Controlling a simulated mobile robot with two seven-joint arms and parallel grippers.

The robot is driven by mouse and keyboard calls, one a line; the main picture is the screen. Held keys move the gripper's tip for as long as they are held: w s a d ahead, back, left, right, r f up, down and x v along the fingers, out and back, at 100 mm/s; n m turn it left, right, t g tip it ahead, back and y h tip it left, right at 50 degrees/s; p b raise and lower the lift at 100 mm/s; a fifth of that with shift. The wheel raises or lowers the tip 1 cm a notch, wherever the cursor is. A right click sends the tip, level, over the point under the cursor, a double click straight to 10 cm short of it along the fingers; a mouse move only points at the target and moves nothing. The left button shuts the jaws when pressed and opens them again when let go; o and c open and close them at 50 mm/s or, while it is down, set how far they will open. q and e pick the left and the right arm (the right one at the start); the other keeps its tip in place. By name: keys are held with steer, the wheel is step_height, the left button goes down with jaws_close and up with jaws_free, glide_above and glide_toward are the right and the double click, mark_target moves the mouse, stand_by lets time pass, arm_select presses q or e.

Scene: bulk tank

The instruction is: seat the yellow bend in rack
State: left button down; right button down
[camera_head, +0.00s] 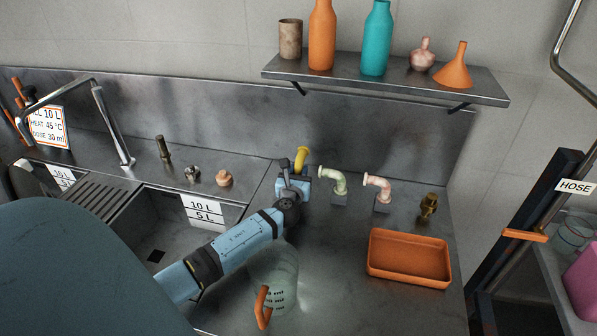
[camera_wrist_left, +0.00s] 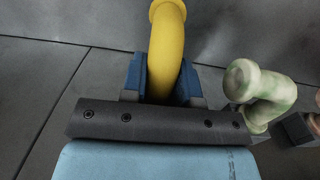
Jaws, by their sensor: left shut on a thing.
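The yellow bend (camera_head: 301,156) is a curved pipe elbow at the back of the steel counter. My left gripper (camera_head: 296,178) is shut on it; in the left wrist view the blue fingers stand on both sides of the yellow bend (camera_wrist_left: 167,45). A pale green mottled bend (camera_head: 334,179) stands on a grey block (camera_head: 339,199) just right of it. A pinkish-white bend (camera_head: 377,185) stands on another grey block (camera_head: 382,206). These blocks look like rack seats. The gripper hides the yellow bend's lower end, so I cannot tell whether it is seated. My right gripper is not in view.
A brass fitting (camera_head: 428,207) stands right of the bends, with an orange tray (camera_head: 409,257) in front. A clear jug (camera_head: 275,277) with an orange handle is beside my left forearm. A sink (camera_head: 165,235) lies left. A shelf (camera_head: 385,78) with bottles hangs above.

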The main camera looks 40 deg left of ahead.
arm_select(q)
steer(key=shift+f+b, duration=0.6)
steer(key=shift+f, duration=0.2)
steer(key=c, duration=0.8)
jaws_free()
steer(key=v, duration=0.7)
steer(key=shift+s+d, duration=0.15)
steer(key=shift+s, duration=0.1)
